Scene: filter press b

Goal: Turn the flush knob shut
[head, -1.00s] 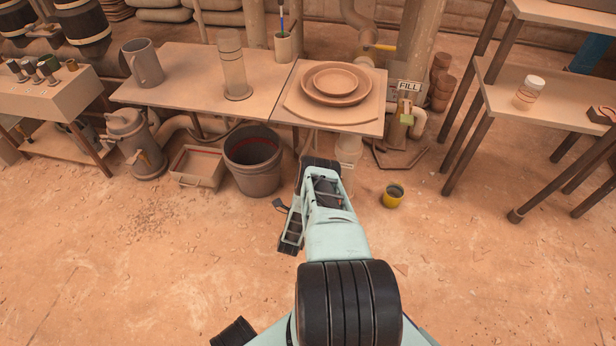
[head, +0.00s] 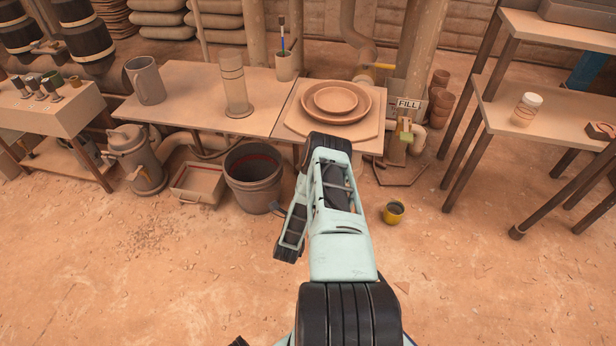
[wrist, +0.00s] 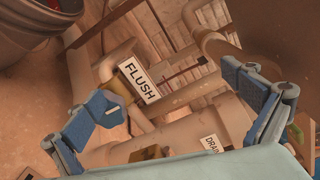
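The white FLUSH sign (wrist: 141,81) hangs among tan pipes in the wrist view, tilted. A yellowish-brown part (wrist: 112,103), likely the flush knob, shows beside the sign, partly behind my left finger; its turn position cannot be told. My gripper (wrist: 176,95) is open, its blue-grey fingers wide apart on either side of the sign. Nothing is between the fingertips; whether the left one touches the knob cannot be told. In the head view my arm hides the gripper and the flush knob.
A DRAIN label (wrist: 211,145) and another yellowish-brown part (wrist: 150,153) sit low in the wrist view. In the head view, a bucket (head: 254,180) and a yellow cup (head: 394,213) stand on the floor beside my arm. The table (head: 190,92) stands ahead. A FILL sign (head: 408,104) is right.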

